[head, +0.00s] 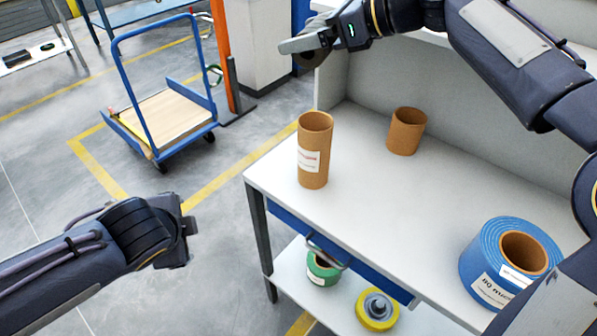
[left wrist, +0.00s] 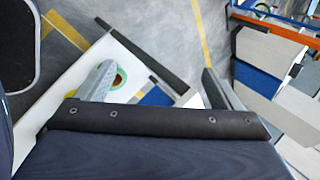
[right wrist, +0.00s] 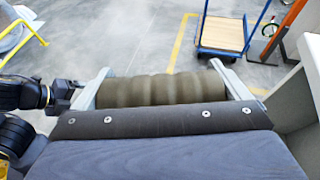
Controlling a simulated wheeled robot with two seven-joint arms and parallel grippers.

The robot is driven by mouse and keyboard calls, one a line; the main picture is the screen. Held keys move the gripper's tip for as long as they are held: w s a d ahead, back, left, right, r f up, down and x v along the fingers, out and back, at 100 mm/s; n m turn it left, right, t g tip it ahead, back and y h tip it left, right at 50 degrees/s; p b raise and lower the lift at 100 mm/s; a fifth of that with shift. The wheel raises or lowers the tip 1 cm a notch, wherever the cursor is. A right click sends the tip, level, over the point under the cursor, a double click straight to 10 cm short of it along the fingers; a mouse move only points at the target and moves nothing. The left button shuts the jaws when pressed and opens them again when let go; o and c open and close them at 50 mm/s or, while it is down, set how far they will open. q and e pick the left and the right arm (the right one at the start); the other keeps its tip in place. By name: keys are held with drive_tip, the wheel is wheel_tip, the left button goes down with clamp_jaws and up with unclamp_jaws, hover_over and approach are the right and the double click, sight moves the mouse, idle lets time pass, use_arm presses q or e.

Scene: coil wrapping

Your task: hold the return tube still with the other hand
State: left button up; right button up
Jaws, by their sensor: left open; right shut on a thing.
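A tall brown cardboard tube (head: 314,150) with a white label stands upright near the table's left edge. A shorter brown tube (head: 407,131) stands farther back. I cannot tell which one is the return tube. My right gripper (head: 300,46) is shut on a ribbed olive-brown roll (right wrist: 160,90), held raised beyond the table's back left corner. The roll spans both fingers in the right wrist view; in the head view it is mostly hidden. My left gripper (head: 188,232) is open and empty, left of the table and apart from both tubes. Its fingers are spread in the left wrist view (left wrist: 158,88).
A big blue roll (head: 510,262) sits at the right of the white table (head: 365,195). A green roll (head: 322,270) and a yellow roll (head: 378,308) lie on the lower shelf. A blue trolley (head: 160,112) stands on the floor behind. The table's middle is clear.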

use_arm(q)
drive_tip(key=w+d+r+m+t, duration=0.35)
drive_tip(key=w+d+m, duration=0.45)
drive_tip(key=m, duration=0.4)
drive_tip(key=m+t+h, duration=0.3)
drive_tip(key=m+h, duration=0.2)
drive_tip(key=m, duration=0.8)
approach(314, 155)
wheel_tip(314, 155, down, 3)
drive_tip(key=w, duration=0.2)
drive_tip(key=x, duration=1.1)
drive_tip(key=shift+w+a, duration=0.1)
drive_tip(key=shift+w, duration=0.25)
drive_tip(key=shift+c, duration=0.5)
